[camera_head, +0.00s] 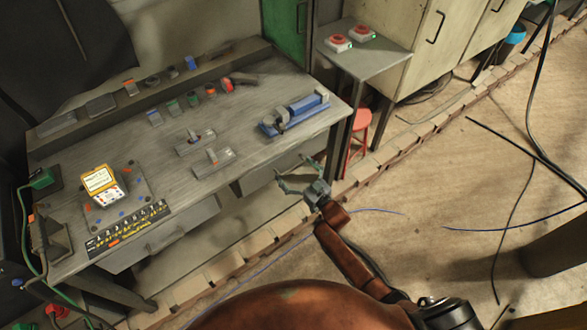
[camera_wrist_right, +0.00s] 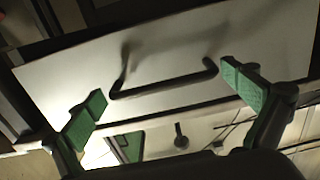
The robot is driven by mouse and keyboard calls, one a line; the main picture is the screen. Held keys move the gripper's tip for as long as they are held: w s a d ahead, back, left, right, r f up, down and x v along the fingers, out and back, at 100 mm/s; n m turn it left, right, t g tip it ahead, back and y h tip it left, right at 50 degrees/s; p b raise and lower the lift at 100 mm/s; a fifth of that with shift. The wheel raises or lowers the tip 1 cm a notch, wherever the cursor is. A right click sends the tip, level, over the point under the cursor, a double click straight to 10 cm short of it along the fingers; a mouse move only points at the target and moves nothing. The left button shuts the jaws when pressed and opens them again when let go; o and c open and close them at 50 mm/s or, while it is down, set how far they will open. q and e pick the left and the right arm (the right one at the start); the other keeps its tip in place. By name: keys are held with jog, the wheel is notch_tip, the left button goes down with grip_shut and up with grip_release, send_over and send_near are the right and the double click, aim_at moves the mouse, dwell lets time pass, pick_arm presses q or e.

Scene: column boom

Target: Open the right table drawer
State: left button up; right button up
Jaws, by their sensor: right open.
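The right table drawer (camera_head: 262,177) is under the right part of the grey workbench (camera_head: 235,110), and its front looks closed. In the right wrist view its pale front panel (camera_wrist_right: 75,72) fills the upper middle, with a dark bar handle (camera_wrist_right: 185,80) on it. My right gripper (camera_head: 298,172) is in front of this drawer. It is open, and its green-padded fingertips (camera_wrist_right: 163,86) stand on either side of the handle, with nothing gripped. Whether they touch the panel is unclear. My left gripper is out of view.
A left drawer (camera_head: 160,240) sits under the bench's left part. The bench top holds a blue vise-like tool (camera_head: 295,113) and a yellow-and-white box (camera_head: 101,182). A red stool (camera_head: 358,130) stands beside the bench. Cables lie on the open floor (camera_head: 440,185) at right.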

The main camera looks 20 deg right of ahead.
jog(key=c, duration=1.4)
